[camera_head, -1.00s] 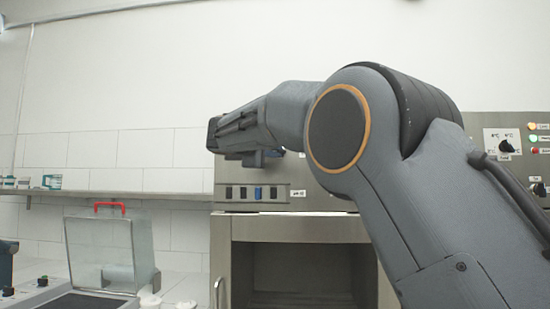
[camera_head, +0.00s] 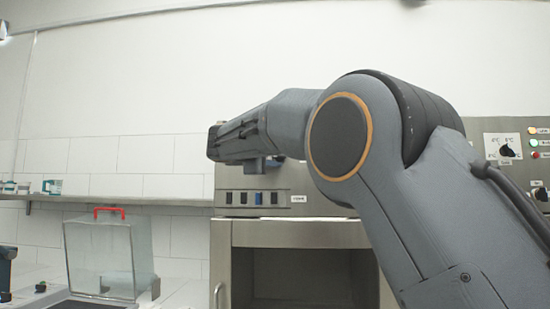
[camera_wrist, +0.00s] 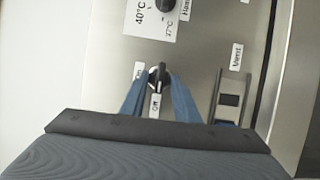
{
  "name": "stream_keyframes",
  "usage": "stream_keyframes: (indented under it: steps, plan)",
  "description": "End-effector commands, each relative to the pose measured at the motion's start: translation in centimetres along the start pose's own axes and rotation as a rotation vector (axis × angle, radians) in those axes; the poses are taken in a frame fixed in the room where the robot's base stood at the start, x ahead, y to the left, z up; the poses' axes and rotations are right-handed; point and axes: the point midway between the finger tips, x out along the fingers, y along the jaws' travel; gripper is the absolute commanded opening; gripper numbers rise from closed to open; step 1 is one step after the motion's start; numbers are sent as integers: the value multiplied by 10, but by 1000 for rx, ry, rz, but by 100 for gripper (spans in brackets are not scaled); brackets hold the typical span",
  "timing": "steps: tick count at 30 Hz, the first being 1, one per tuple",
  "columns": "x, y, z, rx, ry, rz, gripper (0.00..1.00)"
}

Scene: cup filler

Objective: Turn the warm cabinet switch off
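In the wrist view, a black rotary switch (camera_wrist: 162,73) sits on the steel panel, with an "On" label to its left and an "Off" label (camera_wrist: 155,106) below it. The switch's black grip stands nearly upright in the picture, leaning slightly right. My gripper (camera_wrist: 158,82) has its two blue fingers apart, one on each side of the switch. I cannot tell whether they touch it. In the head view my gripper (camera_head: 262,165) is at the front of the steel cabinet's panel (camera_head: 225,178), and my arm hides the rotary switch.
A temperature dial (camera_wrist: 167,6) marked 40°C and 37°C is above the switch, and a rocker switch (camera_wrist: 230,100) near "Vent" is to its right. Below the panel is an open cabinet bay (camera_head: 290,275). A clear box with a red handle (camera_head: 108,211) stands at left.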

Motion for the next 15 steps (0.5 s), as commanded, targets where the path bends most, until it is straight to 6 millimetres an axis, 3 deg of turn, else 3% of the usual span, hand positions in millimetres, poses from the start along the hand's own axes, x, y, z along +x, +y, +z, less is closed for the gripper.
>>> stream_keyframes:
  steps: [7, 15]
  plan:
    - [-9, 0, 0, 1, 1, 0, 28]
    - [-53, -1, -1, 1, 2, 0, 28]
